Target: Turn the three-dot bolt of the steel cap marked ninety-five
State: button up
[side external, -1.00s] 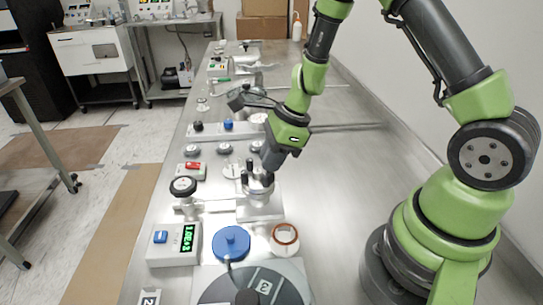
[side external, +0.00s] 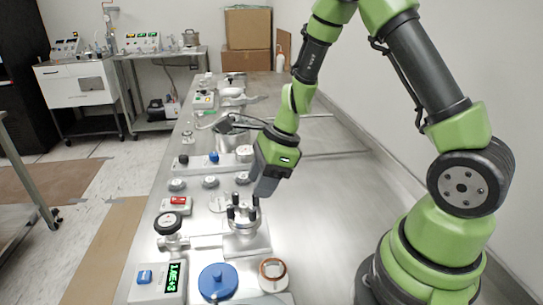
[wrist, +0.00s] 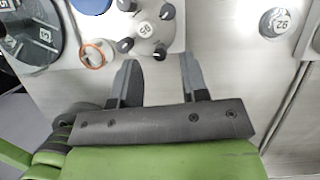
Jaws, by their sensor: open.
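The steel cap (wrist: 146,31) lies in the upper middle of the wrist view. Its mark looks like 95 seen upside down. Several black bolts ring its edge, among them one at the lower right (wrist: 160,53) and one at the lower left (wrist: 124,45). Their dots are too small to count. In the side view the cap (side external: 243,225) sits on a steel fitting with its bolts standing up. My gripper (wrist: 157,68) is open and empty, its two fingers apart below the cap in the wrist view. In the side view my gripper (side external: 264,188) is above and right of the cap, apart from it.
A round plate (wrist: 278,22) marked 92 or similar lies at right. A copper-ringed port (side external: 272,272), a blue disc (side external: 218,281), a gauge (side external: 168,222) and a display box (side external: 159,283) surround the cap. The bench to the right is clear.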

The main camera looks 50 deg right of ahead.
jog(key=v, duration=0.7)
jog(key=shift+r, duration=0.2)
jog(key=shift+d+f, duration=0.1)
jog(key=n+g+y, duration=0.1)
jog(key=n+y, duration=0.5)
jog(key=y, duration=0.4)
send_near(256, 199)
jog(key=x, duration=0.8)
jog(key=shift+w+a, duration=0.25)
jog(key=shift+w, duration=0.1)
grip_shut()
